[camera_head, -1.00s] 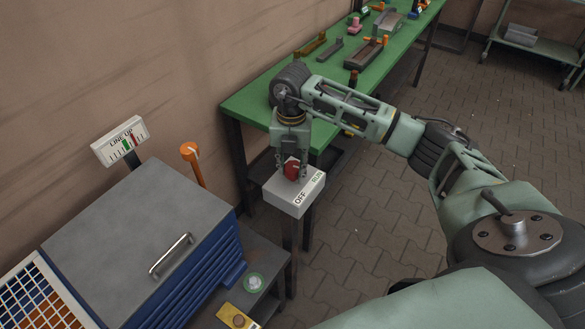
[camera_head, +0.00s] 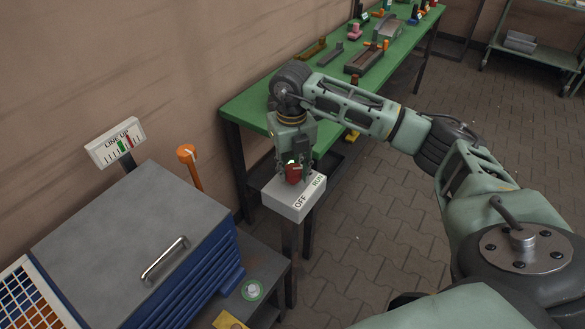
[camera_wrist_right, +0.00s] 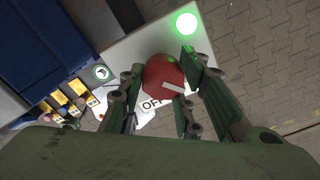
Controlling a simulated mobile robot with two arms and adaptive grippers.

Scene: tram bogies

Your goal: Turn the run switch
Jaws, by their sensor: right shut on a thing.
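The run switch is a red knob (camera_head: 293,174) on top of a white box (camera_head: 286,200) marked OFF and RUN, standing on a post. My right gripper (camera_head: 292,166) points down and is shut on the knob, with fingers on both sides. The wrist view shows the red knob (camera_wrist_right: 162,78) between my right gripper's fingers (camera_wrist_right: 160,88). A white mark on the knob points right there, away from the OFF label. The RUN label is hidden there. A green lamp (camera_wrist_right: 186,23) glows on the box. My left gripper is not in view.
A blue drawer cabinet (camera_head: 130,240) with a grey top stands left of the switch. A LINE UP gauge (camera_head: 116,142) and an orange-topped post (camera_head: 188,165) are behind it. A green workbench (camera_head: 255,103) with several parts lies beyond the box. The paved floor to the right is clear.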

